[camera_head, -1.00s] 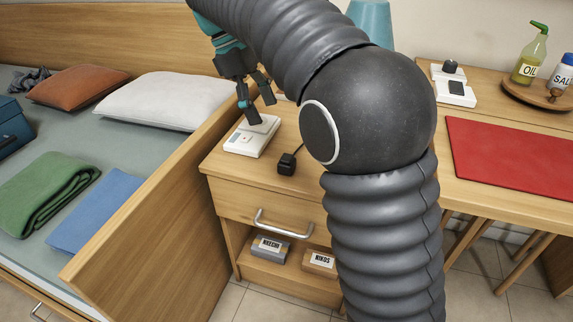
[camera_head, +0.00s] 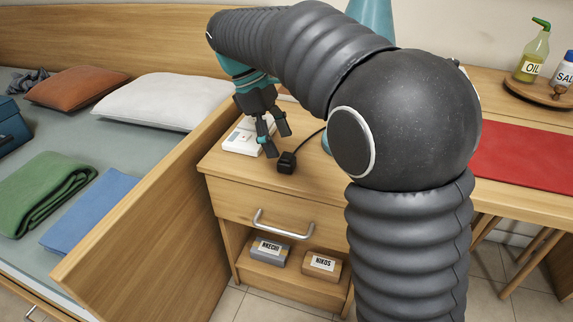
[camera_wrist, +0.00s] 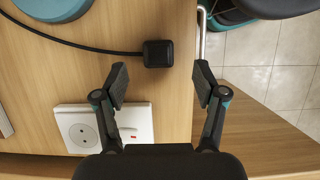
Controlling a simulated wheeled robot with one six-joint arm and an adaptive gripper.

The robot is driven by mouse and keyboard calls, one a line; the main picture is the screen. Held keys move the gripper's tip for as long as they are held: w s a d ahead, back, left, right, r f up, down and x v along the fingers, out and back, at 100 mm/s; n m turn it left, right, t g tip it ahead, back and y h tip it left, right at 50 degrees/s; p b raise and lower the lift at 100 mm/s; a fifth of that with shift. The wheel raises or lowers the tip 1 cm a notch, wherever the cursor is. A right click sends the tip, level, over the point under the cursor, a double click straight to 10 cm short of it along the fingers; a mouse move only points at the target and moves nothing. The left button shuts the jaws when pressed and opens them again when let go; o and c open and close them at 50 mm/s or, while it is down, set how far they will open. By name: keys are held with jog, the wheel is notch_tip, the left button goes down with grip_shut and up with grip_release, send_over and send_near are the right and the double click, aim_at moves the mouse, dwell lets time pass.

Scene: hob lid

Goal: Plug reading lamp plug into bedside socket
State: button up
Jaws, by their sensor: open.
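The black plug (camera_head: 287,162) lies on the bedside cabinet top near its front edge. In the wrist view the plug (camera_wrist: 158,53) is ahead of the fingertips and a little left of their middle, with its cord running left to the lamp's teal base (camera_wrist: 52,6). The white bedside socket (camera_head: 243,137) lies on the cabinet's left side; in the wrist view the socket plate (camera_wrist: 88,127) shows a round outlet and a switch with a red mark. My gripper (camera_head: 278,146) is open and empty above the cabinet, between socket and plug. It also shows in the wrist view (camera_wrist: 161,82).
The bed's wooden side board (camera_head: 165,215) stands left of the cabinet. A drawer handle (camera_head: 283,228) sticks out in front. Labelled boxes (camera_head: 322,263) sit on the shelf below. A red mat (camera_head: 520,155) lies on the table at right.

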aim_at(286, 155)
jog(key=shift+b+x, duration=0.7)
jog(key=shift+x, duration=1.9)
jog(key=shift+w, duration=0.1)
jog(key=c, duration=1.2)
